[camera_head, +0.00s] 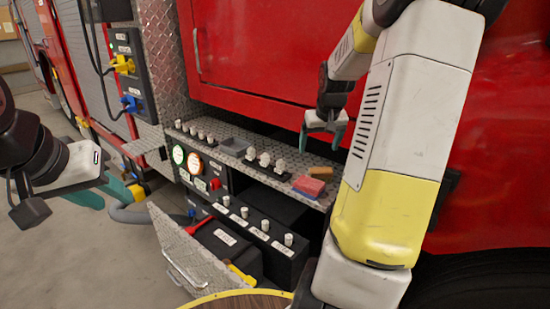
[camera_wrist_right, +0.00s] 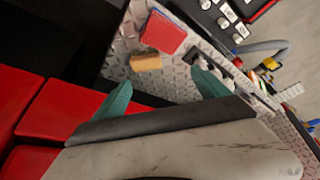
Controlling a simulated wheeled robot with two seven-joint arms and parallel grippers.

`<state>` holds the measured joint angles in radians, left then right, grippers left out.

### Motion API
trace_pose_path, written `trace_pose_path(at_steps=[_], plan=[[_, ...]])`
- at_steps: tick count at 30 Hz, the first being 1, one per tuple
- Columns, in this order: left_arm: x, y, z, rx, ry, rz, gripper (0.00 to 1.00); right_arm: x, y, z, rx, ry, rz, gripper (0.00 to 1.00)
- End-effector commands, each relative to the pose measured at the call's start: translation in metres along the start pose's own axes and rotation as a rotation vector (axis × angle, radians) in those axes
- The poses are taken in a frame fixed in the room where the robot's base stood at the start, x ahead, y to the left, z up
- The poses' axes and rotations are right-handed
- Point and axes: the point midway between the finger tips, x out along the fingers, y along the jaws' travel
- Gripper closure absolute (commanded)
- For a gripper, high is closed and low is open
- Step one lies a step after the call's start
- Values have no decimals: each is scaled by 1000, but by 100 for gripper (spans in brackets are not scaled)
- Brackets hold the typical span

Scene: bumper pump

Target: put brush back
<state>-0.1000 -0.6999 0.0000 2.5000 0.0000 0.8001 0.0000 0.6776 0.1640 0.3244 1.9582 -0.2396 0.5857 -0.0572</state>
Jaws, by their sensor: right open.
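A small tan block (camera_head: 320,172), which may be the brush, lies on the diamond-plate ledge (camera_head: 215,152) beside a red block (camera_head: 308,186). In the right wrist view the tan block (camera_wrist_right: 146,62) and red block (camera_wrist_right: 163,32) lie just beyond the fingertips. No bristles can be made out on either. My right gripper (camera_head: 322,134) is open and empty, pointing down above the ledge's right part; it also shows in the right wrist view (camera_wrist_right: 163,82). My left gripper (camera_head: 103,197) is at the far left, away from the ledge, with its teal fingers apart and nothing between them.
Below are a gauge panel (camera_head: 187,162) and an open diamond-plate flap (camera_head: 180,260). The red truck body (camera_head: 270,50) rises behind the ledge. A grey hose (camera_head: 140,215) hangs at left.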

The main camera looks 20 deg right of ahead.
Motion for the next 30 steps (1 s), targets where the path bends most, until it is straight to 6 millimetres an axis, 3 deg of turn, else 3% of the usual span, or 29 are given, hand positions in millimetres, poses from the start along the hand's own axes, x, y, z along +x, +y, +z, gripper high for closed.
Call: trace_pose_path(at_steps=[1,6,15,22,25,30], plan=[[0,0,0,0,0,0,64,-21,-20,4,-25,14,1,15],[0,0,0,0,0,0,64,-82,-75,37,-77,42,-17,15],[0,0,0,0,0,0,64,-162,-146,124,-131,106,-127,15],[0,0,0,0,0,0,64,-189,-173,186,-158,136,-242,15],[0,0,0,0,0,0,64,-193,-178,200,-163,138,-272,15],[0,0,0,0,0,0,64,-195,-180,208,-166,138,-288,15]])
